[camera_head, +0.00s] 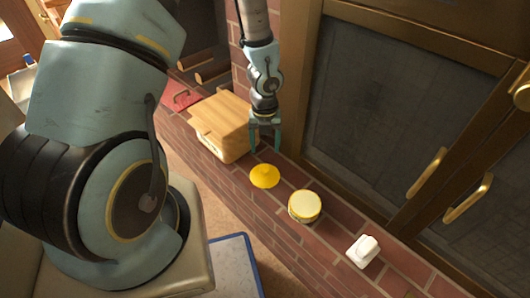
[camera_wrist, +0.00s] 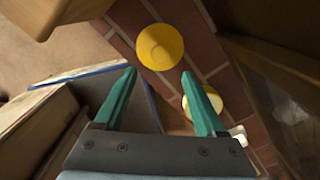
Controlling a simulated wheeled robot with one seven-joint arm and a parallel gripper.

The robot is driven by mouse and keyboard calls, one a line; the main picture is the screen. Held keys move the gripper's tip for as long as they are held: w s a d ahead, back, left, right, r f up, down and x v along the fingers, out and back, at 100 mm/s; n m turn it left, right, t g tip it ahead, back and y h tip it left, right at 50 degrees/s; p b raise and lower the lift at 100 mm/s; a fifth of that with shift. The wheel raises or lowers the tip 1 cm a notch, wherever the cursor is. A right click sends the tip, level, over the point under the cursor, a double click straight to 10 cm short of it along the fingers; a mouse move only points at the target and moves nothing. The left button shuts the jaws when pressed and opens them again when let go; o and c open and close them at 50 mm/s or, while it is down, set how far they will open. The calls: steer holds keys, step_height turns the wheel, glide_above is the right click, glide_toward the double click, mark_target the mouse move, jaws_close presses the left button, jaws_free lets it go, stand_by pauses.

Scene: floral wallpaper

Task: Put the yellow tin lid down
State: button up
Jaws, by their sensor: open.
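The yellow tin lid (camera_head: 264,176) lies on the brick ledge (camera_head: 330,238), between a wooden box and a round tin. In the wrist view the lid (camera_wrist: 160,47) is a yellow disc with a raised middle, just beyond the fingertips. My gripper (camera_head: 265,150) is open and empty, above and behind the lid, near the box's right side. Its two green fingers show apart in the wrist view (camera_wrist: 158,73). I see no contact between the fingers and the lid.
The round tin (camera_head: 304,206) with a pale yellow top and a small white object (camera_head: 363,251) stand further right along the ledge. The wooden box (camera_head: 220,125) is on the left. Dark-panelled doors with brass handles (camera_head: 427,172) rise behind the ledge.

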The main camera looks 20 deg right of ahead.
steer(key=shift+r, duration=0.55)
steer(key=w+a+r+n+t, duration=0.1)
steer(key=w+a+r+n, duration=0.3)
steer(key=a+r+n, duration=0.95)
steer(key=s+a+r+n, duration=0.2)
steer(key=a+r+n, duration=0.2)
steer(key=n, duration=0.8)
steer(key=s+a+r+n, duration=0.2)
steer(key=a+r+n, duration=0.3)
steer(key=n, duration=0.8)
steer(key=shift+s+a+t, duration=0.25)
steer(key=shift+s+t, duration=0.05)
steer(key=shift+s, duration=0.1)
steer(key=shift+r, duration=0.15)
